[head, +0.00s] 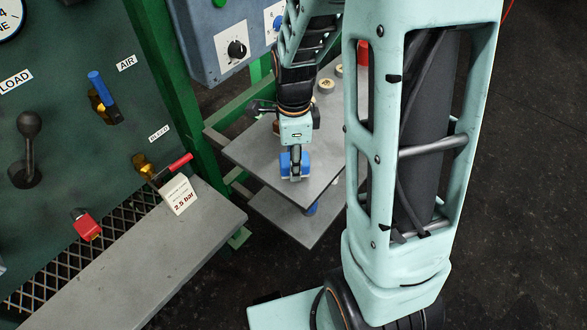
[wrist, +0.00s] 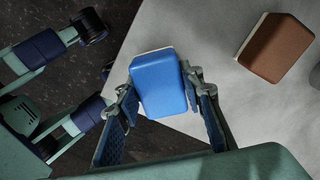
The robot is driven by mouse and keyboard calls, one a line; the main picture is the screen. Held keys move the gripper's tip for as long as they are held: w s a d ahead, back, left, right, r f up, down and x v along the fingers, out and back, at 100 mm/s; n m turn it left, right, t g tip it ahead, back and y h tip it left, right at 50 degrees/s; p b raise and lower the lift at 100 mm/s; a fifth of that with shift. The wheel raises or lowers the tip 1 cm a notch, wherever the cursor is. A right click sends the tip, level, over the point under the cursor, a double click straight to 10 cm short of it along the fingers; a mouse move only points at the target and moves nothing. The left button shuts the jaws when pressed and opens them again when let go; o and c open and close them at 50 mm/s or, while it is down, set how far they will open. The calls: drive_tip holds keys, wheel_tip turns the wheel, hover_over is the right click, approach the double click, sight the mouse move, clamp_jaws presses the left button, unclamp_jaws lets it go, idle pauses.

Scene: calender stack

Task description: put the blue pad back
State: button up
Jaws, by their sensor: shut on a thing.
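The blue pad (head: 285,162) is in my gripper (head: 295,172), near the front edge of the grey upper shelf in the head view. In the wrist view the blue pad (wrist: 158,82) sits between the two fingers of my gripper (wrist: 160,90), which are shut on its sides. Its blue face is toward the wrist camera, with a thin pale edge showing along the far side. I cannot tell whether it touches the shelf or hangs just above it. A brown pad (wrist: 277,48) lies apart from it, to the right on the grey surface in the wrist view.
The grey upper shelf (head: 250,155) carries small round pale pieces (head: 327,86) at the back. A lower shelf (head: 290,222) sits beneath it. To the left are a green panel with valves (head: 105,100), a ledge with a "2.5 bar" card (head: 179,195) and a green post (head: 172,85).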

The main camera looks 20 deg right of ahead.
drive_tip(key=shift+f, duration=0.75)
drive_tip(key=shift+f+b, duration=0.2)
drive_tip(key=shift+b, duration=0.15)
drive_tip(key=o, duration=1.1)
drive_tip(key=shift+r, duration=0.2)
wheel_tip(320, 180, up, 12)
drive_tip(key=shift+r+p, duration=0.1)
drive_tip(key=shift+p, duration=0.95)
